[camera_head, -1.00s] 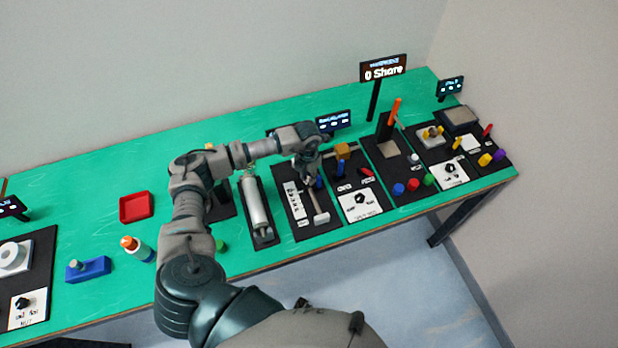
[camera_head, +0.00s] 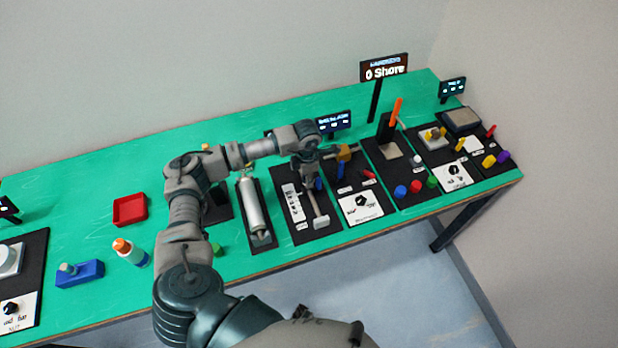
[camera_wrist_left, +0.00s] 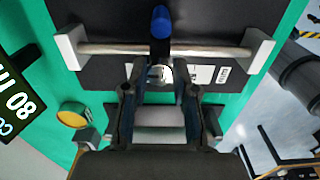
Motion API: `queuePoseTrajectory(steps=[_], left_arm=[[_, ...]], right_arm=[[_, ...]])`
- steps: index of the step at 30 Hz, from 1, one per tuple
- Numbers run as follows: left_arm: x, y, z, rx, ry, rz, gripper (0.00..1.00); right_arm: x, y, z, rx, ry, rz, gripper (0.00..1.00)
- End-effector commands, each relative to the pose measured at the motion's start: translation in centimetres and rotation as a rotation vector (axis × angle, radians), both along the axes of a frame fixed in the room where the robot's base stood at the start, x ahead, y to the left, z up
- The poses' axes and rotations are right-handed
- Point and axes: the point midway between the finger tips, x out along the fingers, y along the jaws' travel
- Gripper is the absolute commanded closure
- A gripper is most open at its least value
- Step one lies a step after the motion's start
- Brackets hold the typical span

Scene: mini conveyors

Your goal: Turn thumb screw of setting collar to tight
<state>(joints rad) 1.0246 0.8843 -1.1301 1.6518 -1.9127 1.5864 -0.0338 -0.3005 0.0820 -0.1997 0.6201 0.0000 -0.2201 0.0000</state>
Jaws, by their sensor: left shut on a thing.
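In the left wrist view a setting collar (camera_wrist_left: 160,48), dark with a blue tip, sits around a metal rod (camera_wrist_left: 210,51) held between two white end blocks. A small round silver part, which looks like its thumb screw (camera_wrist_left: 158,73), lies between the fingertips of my left gripper (camera_wrist_left: 157,82). The fingers are shut on it, and their contact faces are partly hidden. In the head view my left gripper (camera_head: 308,176) is over the black board (camera_head: 298,228) that carries the rod. The blue tip shows beside it, and the arm hides much of the collar. My right gripper is not in view.
A silver cylinder (camera_head: 249,204) on a black base stands just left. A board with a dial panel (camera_head: 361,207) and red, blue and green knobs are to the right. A sign on a post (camera_head: 384,68) rises behind. The green table (camera_head: 95,185) has free room at the left.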

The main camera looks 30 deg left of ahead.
Motion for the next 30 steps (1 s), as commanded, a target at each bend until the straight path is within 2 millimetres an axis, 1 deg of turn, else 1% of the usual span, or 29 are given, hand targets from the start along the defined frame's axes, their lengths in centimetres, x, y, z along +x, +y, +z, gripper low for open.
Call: queuePoseTrajectory(steps=[1, 11, 12, 14, 21, 24, 26, 29, 30], left_arm=[[0.0, 0.5, 0.1, 0.010, 0.002, 0.003, 1.00], [0.0, 0.6, 0.1, 0.010, 0.002, 0.004, 1.00], [0.0, 0.6, 0.1, 0.010, 0.002, 0.004, 0.62], [0.0, 0.5, 0.1, 0.008, 0.002, 0.004, 0.47], [0.1, 0.2, 0.0, 0.006, 0.002, 0.001, 0.47], [0.2, 0.1, 0.2, 0.004, 0.000, 0.000, 0.47], [0.2, 0.0, 0.7, 0.004, -0.001, 0.000, 0.47], [0.2, 0.0, 2.3, 0.004, -0.002, 0.000, 0.47], [0.2, 0.0, 3.1, 0.004, -0.003, 0.001, 0.47]], right_arm=[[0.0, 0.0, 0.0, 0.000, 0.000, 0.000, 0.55], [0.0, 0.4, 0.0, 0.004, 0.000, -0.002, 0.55], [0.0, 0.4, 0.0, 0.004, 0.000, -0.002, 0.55], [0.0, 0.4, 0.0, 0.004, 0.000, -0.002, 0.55], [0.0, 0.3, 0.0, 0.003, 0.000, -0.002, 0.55], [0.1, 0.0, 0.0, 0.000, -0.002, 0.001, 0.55], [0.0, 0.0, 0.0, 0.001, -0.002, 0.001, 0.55], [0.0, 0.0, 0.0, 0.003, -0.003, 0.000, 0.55], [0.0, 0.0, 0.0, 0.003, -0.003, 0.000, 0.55]])
